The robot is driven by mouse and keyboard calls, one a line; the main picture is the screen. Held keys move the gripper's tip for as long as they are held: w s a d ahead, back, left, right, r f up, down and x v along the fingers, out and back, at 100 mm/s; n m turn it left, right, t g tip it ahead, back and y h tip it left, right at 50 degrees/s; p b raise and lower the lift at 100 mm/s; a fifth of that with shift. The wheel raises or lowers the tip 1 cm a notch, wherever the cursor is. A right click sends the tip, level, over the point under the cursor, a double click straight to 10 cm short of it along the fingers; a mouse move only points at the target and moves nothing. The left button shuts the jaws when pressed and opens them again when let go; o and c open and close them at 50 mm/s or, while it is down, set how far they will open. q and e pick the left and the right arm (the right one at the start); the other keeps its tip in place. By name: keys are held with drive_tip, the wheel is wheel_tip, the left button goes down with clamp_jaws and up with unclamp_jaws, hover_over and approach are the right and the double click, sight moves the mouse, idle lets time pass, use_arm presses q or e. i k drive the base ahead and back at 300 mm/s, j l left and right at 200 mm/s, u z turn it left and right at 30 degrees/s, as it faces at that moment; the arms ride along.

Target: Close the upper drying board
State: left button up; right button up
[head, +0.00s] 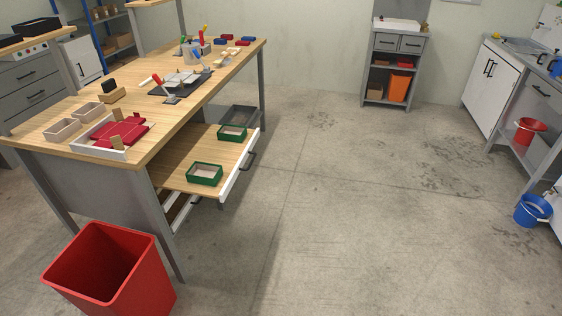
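The upper drying board (184,158) is a pale wooden slide-out board under the workbench top. It is pulled out to the right, with a white front edge (239,166) and dark handles. Two green-rimmed trays with pale contents stand on it: a near one (204,174) and a far one (232,133). Below the board, parts of a lower board or drawer (178,208) show, mostly hidden. Neither of my grippers is in view.
The workbench (165,128) carries a white tray with red pieces, small boxes and tools. A red bin (110,270) stands at its near end. The concrete floor (350,210) right of the board is clear. A grey cabinet (395,65) stands at the back, a blue bucket (532,211) at right.

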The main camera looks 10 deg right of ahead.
sight(198, 142)
drive_tip(key=i+u, duration=0.1)
drive_tip(key=i, duration=0.35)
drive_tip(key=i+l+u, duration=0.1)
drive_tip(key=i, duration=0.35)
